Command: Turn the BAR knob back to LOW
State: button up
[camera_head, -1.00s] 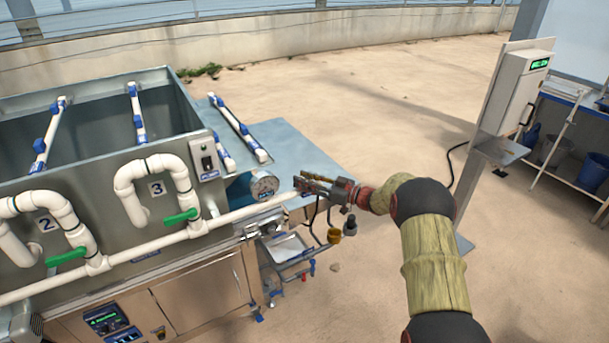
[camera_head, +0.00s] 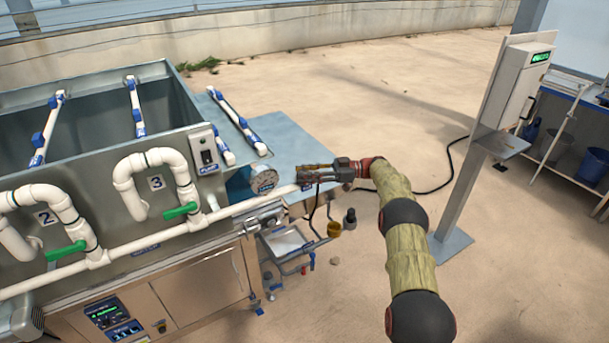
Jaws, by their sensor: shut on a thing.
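My gripper (camera_head: 301,173) is at the right end of the white pipe, to the right of the round gauge (camera_head: 263,180). It reaches in from the right, one finger above the other, and is shut on a small part there. That part, which appears to be the BAR knob, is hidden between the fingers. Its LOW mark and pointer cannot be read. A small blue label (camera_head: 306,188) shows just below the fingers.
The steel tank (camera_head: 95,180) with white pipes and green valve handles (camera_head: 180,211) fills the left. A control box on a post (camera_head: 452,200) stands at the right, with a dark cable on the floor. Open sandy floor lies beyond the bench. A hose and small cups hang below my gripper.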

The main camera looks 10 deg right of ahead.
jog(key=shift+a+r+n+g, duration=0.1)
jog(key=shift+r+n+g, duration=0.15)
jog(key=shift+n+g, duration=0.25)
dwell(0.3)
jog(key=o, duration=0.7)
jog(key=shift+c, duration=0.2)
jog(key=o, duration=0.5)
jog(key=shift+f, duration=0.15)
notch_tip(320, 180, up, 10)
jog(key=shift+f, duration=0.1)
